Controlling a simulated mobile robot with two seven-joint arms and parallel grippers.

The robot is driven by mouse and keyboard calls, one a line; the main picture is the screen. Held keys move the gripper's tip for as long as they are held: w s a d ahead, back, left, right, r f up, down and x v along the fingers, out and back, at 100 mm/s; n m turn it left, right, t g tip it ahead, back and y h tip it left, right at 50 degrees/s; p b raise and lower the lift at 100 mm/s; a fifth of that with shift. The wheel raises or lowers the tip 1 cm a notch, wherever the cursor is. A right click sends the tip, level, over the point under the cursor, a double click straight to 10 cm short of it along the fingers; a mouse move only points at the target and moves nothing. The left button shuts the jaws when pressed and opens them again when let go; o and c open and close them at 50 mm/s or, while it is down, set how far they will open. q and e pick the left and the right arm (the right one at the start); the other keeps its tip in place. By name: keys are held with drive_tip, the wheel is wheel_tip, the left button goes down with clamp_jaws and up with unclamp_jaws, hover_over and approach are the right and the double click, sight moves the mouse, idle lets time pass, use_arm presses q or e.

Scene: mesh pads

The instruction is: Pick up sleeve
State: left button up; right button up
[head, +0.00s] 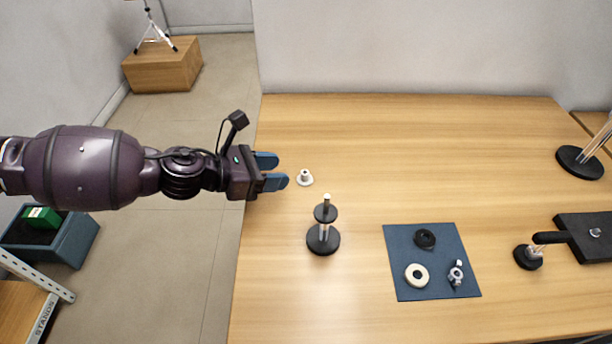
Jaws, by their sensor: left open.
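A small white flanged piece (305,178), which looks like the sleeve, stands on the wooden table (420,150) near its left edge. Its short hollow tube points up from a wider base. My left gripper (279,171) comes in from the left with its two blue fingers apart and nothing visible between them. The fingertips are just left of the white piece and point toward it. A gap shows between them and the piece in the picture; the height of the fingers above the table is hard to tell. My right gripper is out of view.
A black stand with a post (323,238) is in front of the white piece. A blue mat (400,245) holds a black ring (425,238), a cream ring (417,276) and a small metal part (456,273). Black fixtures (590,238) stand at the right. The table's back middle is clear.

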sight(302, 173)
use_arm(q)
drive_tip(key=shift+w+d+f, duration=0.2)
drive_tip(key=shift+d+f, duration=0.1)
drive_tip(key=shift+d, duration=0.3)
drive_tip(key=shift+d+f, duration=0.15)
drive_tip(key=shift+d, duration=0.2)
drive_tip(key=b+x, duration=0.1)
drive_tip(key=x, duration=0.3)
drive_tip(key=shift+b, duration=0.3)
drive_tip(key=shift+d, duration=0.1)
drive_tip(key=shift+c, duration=0.3)
drive_tip(key=c, duration=0.6)
clamp_jaws()
